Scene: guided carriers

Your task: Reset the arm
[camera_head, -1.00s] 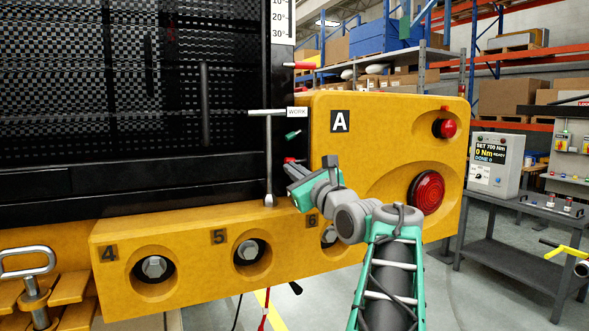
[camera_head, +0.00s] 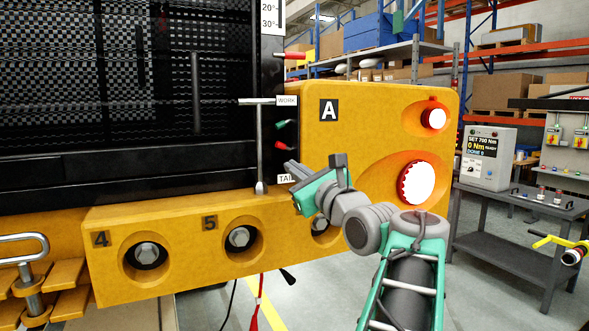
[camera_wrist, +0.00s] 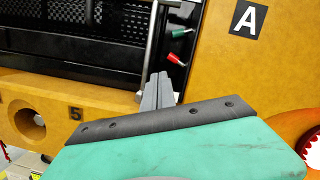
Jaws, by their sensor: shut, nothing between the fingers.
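My arm reaches up from the bottom right of the head view, and my gripper (camera_head: 290,167) is in front of the yellow carrier panel (camera_head: 380,118). The fingers are together and hold nothing. In the wrist view my gripper (camera_wrist: 158,90) points up toward the black frame and the panel's lower left part. A grey T-handled lever (camera_head: 260,145) stands upright just left of the fingertips in the head view. I cannot tell whether the fingers touch anything, but they look apart from the lever. My forearm and wrist hide the bolt recess to the right of number 5 in part.
Green (camera_head: 286,123) and red (camera_head: 282,145) plugs are close to the gripper. A grey table (camera_head: 515,205) with a controller box (camera_head: 488,158) stands right. Floor between is clear.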

